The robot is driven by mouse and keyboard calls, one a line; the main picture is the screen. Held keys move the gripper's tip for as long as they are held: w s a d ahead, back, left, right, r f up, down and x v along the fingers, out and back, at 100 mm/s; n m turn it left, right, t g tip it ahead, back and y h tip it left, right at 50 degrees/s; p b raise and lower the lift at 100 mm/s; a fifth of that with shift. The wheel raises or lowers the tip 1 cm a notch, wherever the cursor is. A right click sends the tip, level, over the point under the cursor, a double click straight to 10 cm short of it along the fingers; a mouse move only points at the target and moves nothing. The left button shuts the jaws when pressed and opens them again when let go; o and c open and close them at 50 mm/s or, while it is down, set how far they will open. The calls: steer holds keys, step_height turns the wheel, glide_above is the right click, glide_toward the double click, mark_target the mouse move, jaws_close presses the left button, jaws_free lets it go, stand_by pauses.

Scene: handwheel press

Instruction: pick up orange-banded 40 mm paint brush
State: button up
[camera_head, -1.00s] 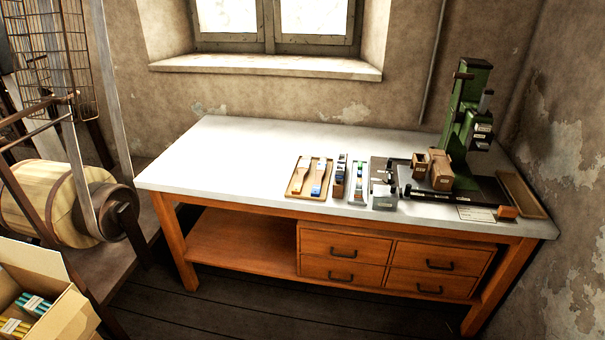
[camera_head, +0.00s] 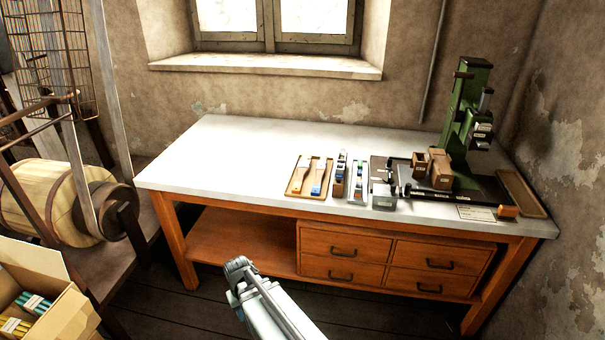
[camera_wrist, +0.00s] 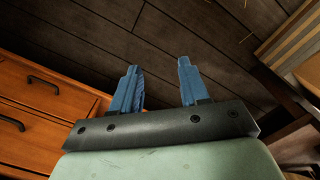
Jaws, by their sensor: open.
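Two flat brushes lie side by side on a small wooden tray (camera_head: 290,192) on the bench, in the head view. The left brush (camera_head: 301,172) looks tan to orange-brown; the right brush (camera_head: 318,180) shows blue. The left one seems to be the orange-banded brush, but its band is too small to make out surely. My gripper (camera_wrist: 157,84) shows in the wrist view with its two blue fingers apart and nothing between them. It points at the dark floor, with the drawers at the left. No brush shows in the wrist view.
The white bench top (camera_head: 230,155) is clear left of the tray. Right of the tray stand small holders (camera_head: 357,185), wooden blocks (camera_head: 440,172) and a green press (camera_head: 468,115). Orange drawers (camera_head: 342,262) sit under the bench. An open carton (camera_head: 60,285) stands lower left.

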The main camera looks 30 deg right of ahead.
steer(key=w+d+r+m+t, duration=0.1)
steer(key=w+d+r+m, duration=0.1)
steer(key=w+d+r, duration=0.65)
steer(key=m+t+h, duration=0.3)
steer(key=m, duration=0.3)
glide_toward(300, 177)
steer(key=x, duration=0.3)
steer(key=shift+d+f, duration=0.1)
steer(key=shift+d, duration=0.1)
steer(key=shift+a+x, duration=0.2)
steer(key=shift+x, duration=2.45)
steer(key=shift+f, duration=0.1)
jaws_close()
